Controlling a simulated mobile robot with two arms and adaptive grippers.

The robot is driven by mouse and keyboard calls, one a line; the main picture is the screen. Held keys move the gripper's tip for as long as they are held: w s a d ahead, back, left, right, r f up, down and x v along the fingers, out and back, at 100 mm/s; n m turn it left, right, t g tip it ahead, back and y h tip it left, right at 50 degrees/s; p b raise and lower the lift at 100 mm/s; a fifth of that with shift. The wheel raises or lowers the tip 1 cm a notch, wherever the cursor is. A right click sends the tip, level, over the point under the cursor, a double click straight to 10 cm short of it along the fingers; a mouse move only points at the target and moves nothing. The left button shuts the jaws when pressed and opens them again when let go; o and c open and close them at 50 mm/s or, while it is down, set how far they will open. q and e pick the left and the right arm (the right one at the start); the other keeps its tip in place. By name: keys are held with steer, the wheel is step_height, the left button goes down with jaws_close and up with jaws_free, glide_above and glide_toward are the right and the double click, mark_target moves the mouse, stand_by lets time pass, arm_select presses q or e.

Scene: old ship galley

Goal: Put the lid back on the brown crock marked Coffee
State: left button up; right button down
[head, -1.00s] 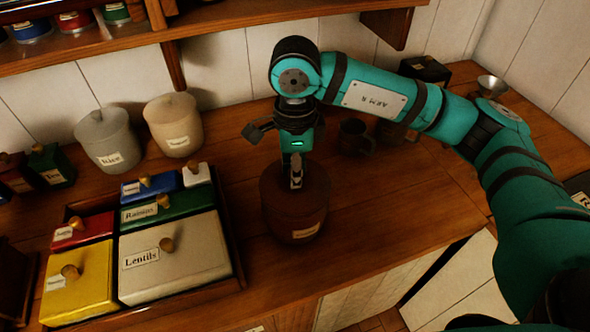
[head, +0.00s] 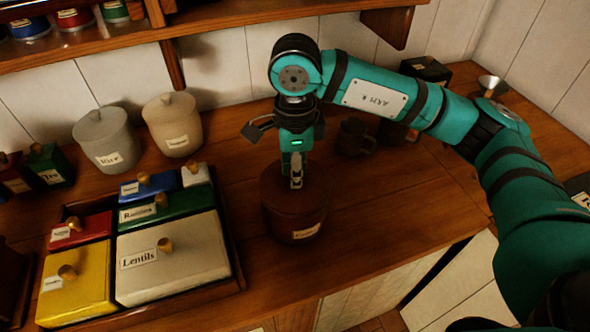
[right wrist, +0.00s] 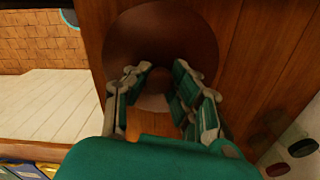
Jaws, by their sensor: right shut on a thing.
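The brown crock (head: 297,225) stands on the wooden counter near its front edge, with a pale label on its front too small to read surely. My right gripper (head: 296,182) points down over the crock's top and is shut on the knob of the brown lid (head: 276,186). In the right wrist view, the fingers (right wrist: 158,88) close around the knob, with the round lid (right wrist: 150,35) behind them. The lid lies level at the crock's mouth; whether a thin gap is left under it I cannot tell. My left gripper is not in view.
A wooden tray (head: 238,262) of labelled lidded boxes, including Lentils and Raisins, stands left of the crock. A grey Rice crock (head: 105,140) and a beige crock (head: 173,125) stand behind. A dark mug (head: 353,138) is back right. The counter right of the crock is clear.

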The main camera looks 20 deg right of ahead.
stand_by(0.3)
steer(key=c, duration=1.1)
jaws_free()
steer(key=shift+o, duration=0.5)
steer(key=o, duration=0.4)
steer(key=shift+r, duration=0.1)
steer(key=shift+r+p, duration=1.55)
steer(key=shift+r, duration=1.85)
